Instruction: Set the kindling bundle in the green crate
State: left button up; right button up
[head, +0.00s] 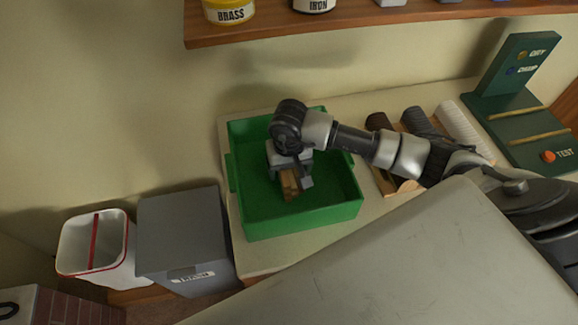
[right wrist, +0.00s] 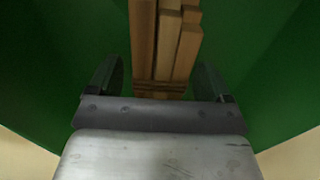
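The kindling bundle (head: 290,184), several light brown sticks, is inside the green crate (head: 300,220), near its middle. It also shows in the right wrist view (right wrist: 165,45), with a dark tie around it near my gripper. My right gripper (head: 292,176) is low inside the crate, above the bundle. In the right wrist view its two fingers (right wrist: 158,82) stand apart on either side of the bundle, with a gap showing at each side. The bundle's underside is hidden, so I cannot tell for sure that it touches the crate floor. My left gripper is not in view.
The crate stands on a pale counter (head: 262,257). Dark and white rolls (head: 462,127) and a green test stand (head: 513,115) are to its right. A grey bin (head: 185,235) and white bin (head: 92,245) stand left. A wooden shelf (head: 350,23) with tins overhangs the back.

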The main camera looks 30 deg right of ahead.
jog(key=shift+r+p, duration=0.25)
jog(key=shift+p, duration=0.05)
jog(key=shift+r+b, duration=0.35)
jog(key=shift+r, duration=0.05)
notch_tip(320, 180, up, 11)
jog(key=b, duration=0.2)
jog(key=shift+b, duration=0.4)
jog(key=shift+f, duration=0.1)
